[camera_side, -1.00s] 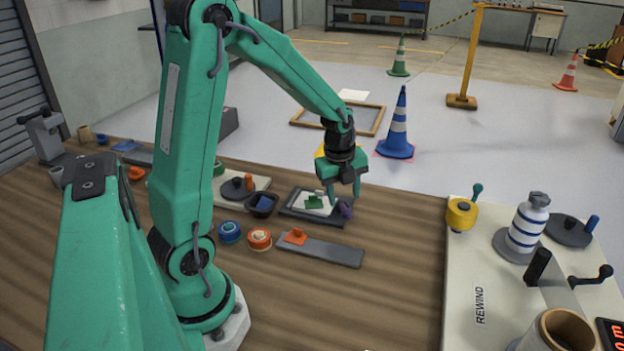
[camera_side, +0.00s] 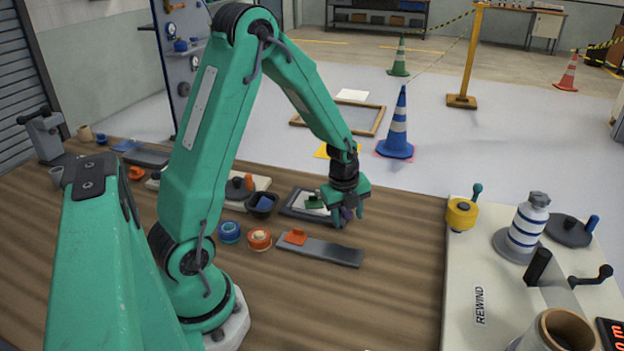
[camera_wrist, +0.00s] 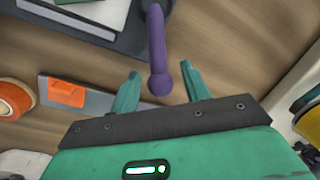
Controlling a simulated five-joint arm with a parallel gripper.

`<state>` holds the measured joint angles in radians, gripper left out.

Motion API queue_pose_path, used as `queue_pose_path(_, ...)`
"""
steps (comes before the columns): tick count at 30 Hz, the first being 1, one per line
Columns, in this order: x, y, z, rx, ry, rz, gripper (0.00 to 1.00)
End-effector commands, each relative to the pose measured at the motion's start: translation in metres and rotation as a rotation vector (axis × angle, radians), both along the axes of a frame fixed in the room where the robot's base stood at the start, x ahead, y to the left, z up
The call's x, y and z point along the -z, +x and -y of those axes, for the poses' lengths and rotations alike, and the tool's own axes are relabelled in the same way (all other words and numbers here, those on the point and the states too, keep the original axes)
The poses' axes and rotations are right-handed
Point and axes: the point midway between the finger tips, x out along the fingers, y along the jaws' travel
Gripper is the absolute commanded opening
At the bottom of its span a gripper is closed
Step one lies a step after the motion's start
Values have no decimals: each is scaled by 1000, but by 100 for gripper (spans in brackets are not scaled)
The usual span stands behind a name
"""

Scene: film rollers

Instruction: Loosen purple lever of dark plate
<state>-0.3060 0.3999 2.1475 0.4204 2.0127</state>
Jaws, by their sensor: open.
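The purple lever (camera_wrist: 157,50) points from the dark plate's edge toward my gripper in the wrist view, its rounded end between my fingers. The dark plate (camera_wrist: 122,40) fills the top left there; in the side view the dark plate (camera_side: 290,210) lies on the wooden bench with a pale sheet and a green block on it. My gripper (camera_wrist: 160,84) is open, with one finger on each side of the lever's end and a gap to each. In the side view my gripper (camera_side: 346,220) is low over the plate's right end and mostly hides the purple lever (camera_side: 346,213).
A grey strip with an orange block (camera_side: 296,236) lies in front of the plate. A dark bowl (camera_side: 262,205), an orange roll (camera_side: 259,239) and a blue roll (camera_side: 229,232) are left of it. The rewind panel (camera_side: 462,290) stands to the right; bench between is bare.

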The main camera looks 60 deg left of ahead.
Motion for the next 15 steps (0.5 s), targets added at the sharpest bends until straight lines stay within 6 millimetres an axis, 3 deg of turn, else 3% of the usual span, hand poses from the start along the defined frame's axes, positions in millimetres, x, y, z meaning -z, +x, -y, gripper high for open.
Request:
queue_pose_path(5, 0, 0, 0, 0, 0, 0, 46)
queue_pose_path(12, 0, 0, 0, 0, 0, 0, 1)
queue_pose_path(15, 0, 0, 0, 0, 0, 0, 0)
